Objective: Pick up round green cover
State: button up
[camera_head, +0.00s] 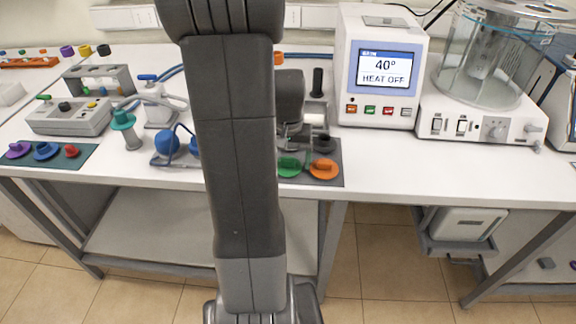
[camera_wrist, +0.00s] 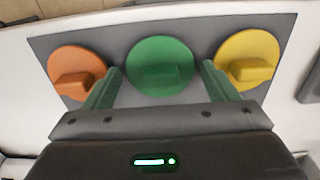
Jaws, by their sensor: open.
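The round green cover (camera_wrist: 160,50) lies on a grey mat (camera_wrist: 203,35) in the wrist view, with a raised grip across its middle. It also shows in the head view (camera_head: 288,167), at the table's front edge. My gripper (camera_wrist: 161,68) is open. Its two green-tinted fingers reach toward the mat on either side of the green cover, with nothing held between them. I cannot tell whether the fingertips touch the mat.
An orange cover (camera_wrist: 77,70) lies close left of the fingers, and a yellow cover (camera_wrist: 247,58) close right. A heater box (camera_head: 380,70) and a glass-chambered device (camera_head: 480,110) stand to the right. Purple, blue and red covers lie on a green mat (camera_head: 80,160) at left.

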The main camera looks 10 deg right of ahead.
aim_at(289, 160)
jog(key=shift+f, duration=0.2)
jog(key=c, duration=0.7)
notch_tip(289, 160, up, 10)
jog(key=shift+f, duration=0.15)
jog(key=shift+c, duration=0.2)
jog(key=shift+d+r, duration=0.1)
jog(key=shift+r, duration=0.1)
